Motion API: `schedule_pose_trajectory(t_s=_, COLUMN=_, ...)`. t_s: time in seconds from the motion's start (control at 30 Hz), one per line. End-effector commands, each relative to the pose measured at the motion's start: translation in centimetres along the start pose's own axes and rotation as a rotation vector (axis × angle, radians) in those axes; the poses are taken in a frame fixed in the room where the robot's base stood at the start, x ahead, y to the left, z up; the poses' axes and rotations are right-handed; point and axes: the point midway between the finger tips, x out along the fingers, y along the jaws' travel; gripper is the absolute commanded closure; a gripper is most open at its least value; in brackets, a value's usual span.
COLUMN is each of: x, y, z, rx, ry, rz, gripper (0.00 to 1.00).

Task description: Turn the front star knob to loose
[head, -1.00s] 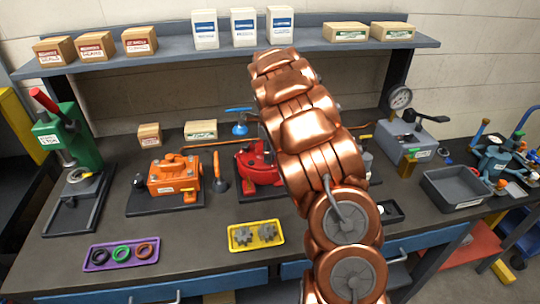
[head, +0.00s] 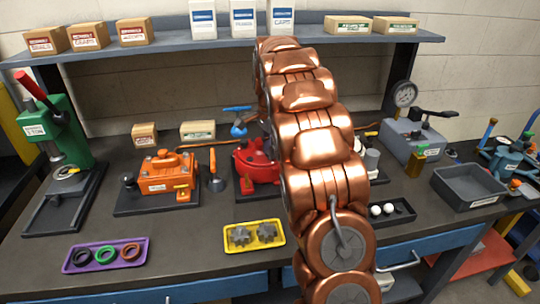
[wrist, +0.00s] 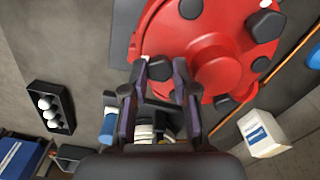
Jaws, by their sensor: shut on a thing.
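The red motor (head: 255,165) stands on a dark base at the middle of the bench, partly hidden behind my copper arm. In the wrist view its round red housing (wrist: 213,62) fills the upper middle, with several dark knobs around its rim, one at the upper right (wrist: 265,25). My gripper (wrist: 162,70) is at the rim edge nearest the camera. Its two fingers stand a little apart, shut on a dark knob (wrist: 160,69) between the tips. The knob is mostly covered, so its turn position cannot be told. In the head view my arm hides the gripper.
An orange pump (head: 168,174) stands left of the motor. A yellow tray (head: 254,236) with gears lies in front, and a black tray (head: 390,212) with white balls lies right. A blue-handled valve (head: 238,122) stands behind. A white carton (wrist: 265,135) shows in the wrist view.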

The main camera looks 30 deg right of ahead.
Motion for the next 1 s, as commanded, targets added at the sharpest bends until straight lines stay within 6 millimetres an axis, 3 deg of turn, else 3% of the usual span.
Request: schedule_pose_trajectory(t_s=1.0, x=0.52, y=0.08, z=0.07, rx=-0.965, ry=-0.006, rz=0.006, gripper=1.0)
